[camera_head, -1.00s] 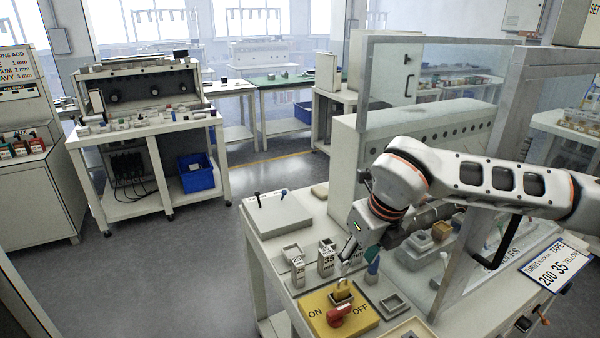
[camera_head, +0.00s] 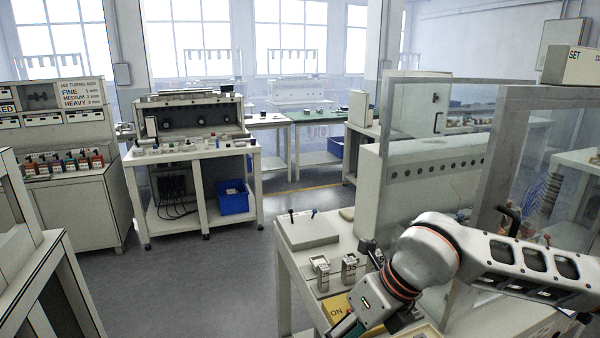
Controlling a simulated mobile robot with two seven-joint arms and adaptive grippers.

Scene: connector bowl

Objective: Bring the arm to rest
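My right arm (camera_head: 425,260) comes in from the right, bent over the white bench. My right gripper (camera_head: 346,326) points down and left at the bottom edge of the head view, in front of the yellow ON/OFF panel (camera_head: 336,308). Its fingers are small and partly cut off, so I cannot tell whether they are open or shut or hold anything. The arm hides most of the panel. My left gripper is not in view.
Two small labelled bins (camera_head: 320,272) and a white box with levers (camera_head: 308,230) stand close left of the arm. A glass-panelled frame (camera_head: 388,130) rises behind it. A workbench with a blue crate (camera_head: 233,198) stands farther back. Open floor lies left.

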